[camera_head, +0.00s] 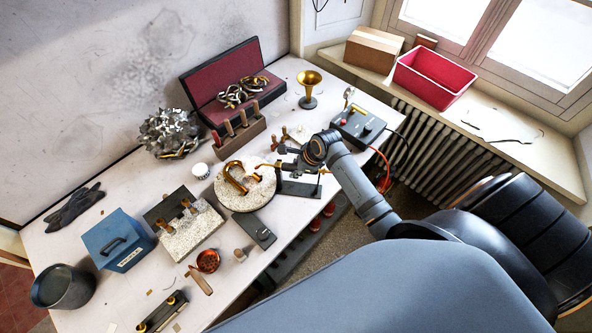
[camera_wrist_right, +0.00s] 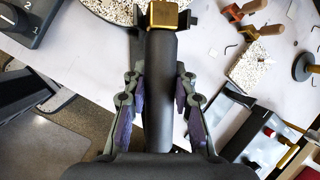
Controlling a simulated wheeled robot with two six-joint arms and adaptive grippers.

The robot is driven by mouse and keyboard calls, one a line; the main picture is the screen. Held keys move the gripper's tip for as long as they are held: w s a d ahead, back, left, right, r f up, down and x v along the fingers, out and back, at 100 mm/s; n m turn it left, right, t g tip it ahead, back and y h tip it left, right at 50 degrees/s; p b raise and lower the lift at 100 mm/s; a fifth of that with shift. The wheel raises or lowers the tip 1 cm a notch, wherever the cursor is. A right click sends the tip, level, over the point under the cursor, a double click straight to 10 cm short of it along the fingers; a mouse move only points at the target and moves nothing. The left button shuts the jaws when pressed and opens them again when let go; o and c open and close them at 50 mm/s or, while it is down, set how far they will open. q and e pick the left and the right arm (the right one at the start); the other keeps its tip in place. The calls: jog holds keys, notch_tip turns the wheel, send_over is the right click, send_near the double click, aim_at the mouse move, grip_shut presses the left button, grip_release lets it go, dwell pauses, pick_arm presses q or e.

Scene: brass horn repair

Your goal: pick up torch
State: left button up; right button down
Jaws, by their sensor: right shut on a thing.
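The torch (camera_head: 268,167) has a brass neck and tip that point left, over the edge of the round speckled pad. My right gripper (camera_head: 293,160) is at its handle, just above the dark stand (camera_head: 300,188). In the right wrist view the torch's dark round handle (camera_wrist_right: 161,75), with a brass block at its end, runs between the two fingers of my right gripper (camera_wrist_right: 157,100). The fingers are shut on the handle. An orange hose (camera_head: 384,165) shows behind my right arm. I cannot tell whether the torch still touches the stand. My left gripper is out of view.
A curved brass tube (camera_head: 236,178) lies on the round pad (camera_head: 262,197). A control box (camera_head: 358,126) stands to the right, and a small brass horn (camera_head: 309,83) stands behind. The table's front edge is close.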

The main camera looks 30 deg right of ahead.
jog(key=r, duration=0.1)
jog(key=r+b, duration=0.1)
jog(key=r, duration=0.1)
jog(key=shift+s, duration=0.3)
jog(key=s+r+p, duration=0.1)
jog(key=s+r, duration=0.8)
jog(key=s, duration=0.4)
jog(key=shift+s+r+p, duration=0.15)
jog(key=shift+p, duration=0.25)
